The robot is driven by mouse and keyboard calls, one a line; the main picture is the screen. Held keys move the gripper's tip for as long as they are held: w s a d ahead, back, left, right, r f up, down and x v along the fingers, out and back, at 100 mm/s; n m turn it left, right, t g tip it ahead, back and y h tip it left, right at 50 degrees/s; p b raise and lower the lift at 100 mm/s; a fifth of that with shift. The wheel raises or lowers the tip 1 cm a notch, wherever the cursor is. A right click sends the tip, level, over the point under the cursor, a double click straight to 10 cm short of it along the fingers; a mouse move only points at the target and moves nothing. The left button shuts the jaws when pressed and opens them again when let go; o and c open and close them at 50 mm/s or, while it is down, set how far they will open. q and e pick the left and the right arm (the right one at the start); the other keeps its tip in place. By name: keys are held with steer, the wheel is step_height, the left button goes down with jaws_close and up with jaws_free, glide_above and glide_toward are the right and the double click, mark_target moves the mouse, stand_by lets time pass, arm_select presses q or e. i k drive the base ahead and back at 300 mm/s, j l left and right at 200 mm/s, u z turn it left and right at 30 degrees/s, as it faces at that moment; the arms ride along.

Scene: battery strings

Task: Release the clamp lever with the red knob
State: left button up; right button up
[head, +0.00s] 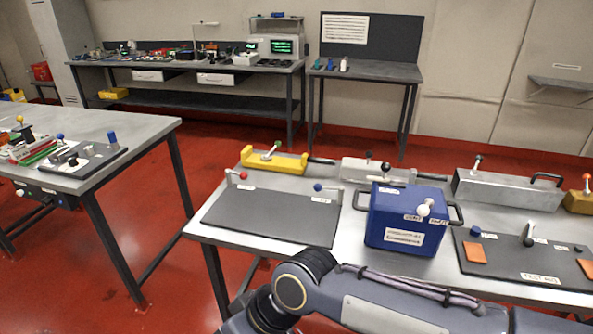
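A clamp lever with a red knob (243,175) stands at the back left corner of a dark mat (275,217) on the near table. A similar lever with a blue knob (318,187) is at the mat's back right. Another lever with an orange-red knob (587,177) rises from a yellow block at the far right edge, partly cut off. Neither of my grippers shows in the head view. One of my arms crosses the bottom right, with its hand end out of the picture.
A blue box (405,216) with side handles and a white knob stands right of the mat. Behind are a yellow fixture (274,161) with a green knob and grey blocks. A black board (530,256) with orange pads lies right. The dark mat is bare in its middle.

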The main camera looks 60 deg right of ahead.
mark_target(243, 175)
steer(key=z, duration=1.5)
steer(key=i+j+u, duration=0.15)
steer(key=i, duration=0.35)
steer(key=i+j+u, duration=0.1)
steer(key=i, duration=0.35)
